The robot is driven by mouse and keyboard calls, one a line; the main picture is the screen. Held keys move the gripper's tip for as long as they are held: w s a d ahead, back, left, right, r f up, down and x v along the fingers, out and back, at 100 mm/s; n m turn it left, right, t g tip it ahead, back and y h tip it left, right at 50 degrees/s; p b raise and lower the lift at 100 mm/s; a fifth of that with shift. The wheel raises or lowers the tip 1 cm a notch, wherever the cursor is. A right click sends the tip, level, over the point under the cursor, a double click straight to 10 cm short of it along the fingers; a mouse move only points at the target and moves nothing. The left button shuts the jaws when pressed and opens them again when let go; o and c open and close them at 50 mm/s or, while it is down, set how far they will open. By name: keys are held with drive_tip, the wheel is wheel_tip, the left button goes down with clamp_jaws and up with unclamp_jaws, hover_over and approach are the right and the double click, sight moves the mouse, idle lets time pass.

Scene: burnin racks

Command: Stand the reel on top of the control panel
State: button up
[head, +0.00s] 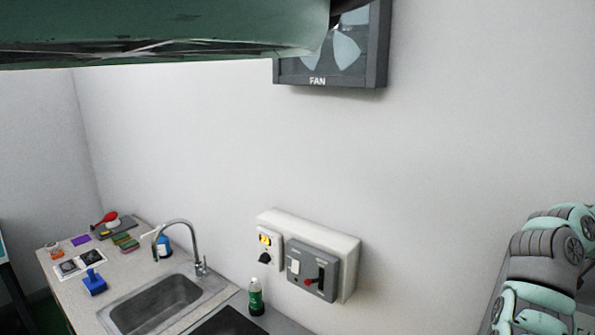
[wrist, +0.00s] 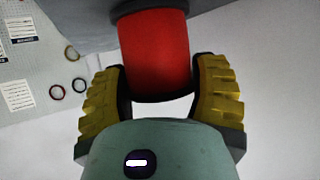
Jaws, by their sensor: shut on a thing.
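The reel (wrist: 153,50) is a red cylinder with a dark rim, seen in the wrist view. My gripper (wrist: 160,82) has its two yellow ribbed fingers on either side of the reel's near end and is shut on it. In the head view, a grey box with switches and a red knob, which looks like the control panel (head: 312,270), is fixed on a white housing (head: 348,250) on the wall. Neither the reel nor my gripper's fingers can be made out in the head view.
A counter with a sink (head: 155,303) and tap (head: 190,235) stands at lower left. A green bottle (head: 256,297) stands below the panel. A fan (head: 335,60) hangs above. In the wrist view, papers (wrist: 20,95) and small rings (wrist: 56,91) lie left of the gripper.

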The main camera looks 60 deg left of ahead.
drive_tip(key=shift+f, duration=0.1)
drive_tip(key=o, duration=1.3)
drive_tip(key=shift+b+v, duration=3.95)
drive_tip(key=shift+v, duration=2.2)
drive_tip(key=shift+a, duration=0.1)
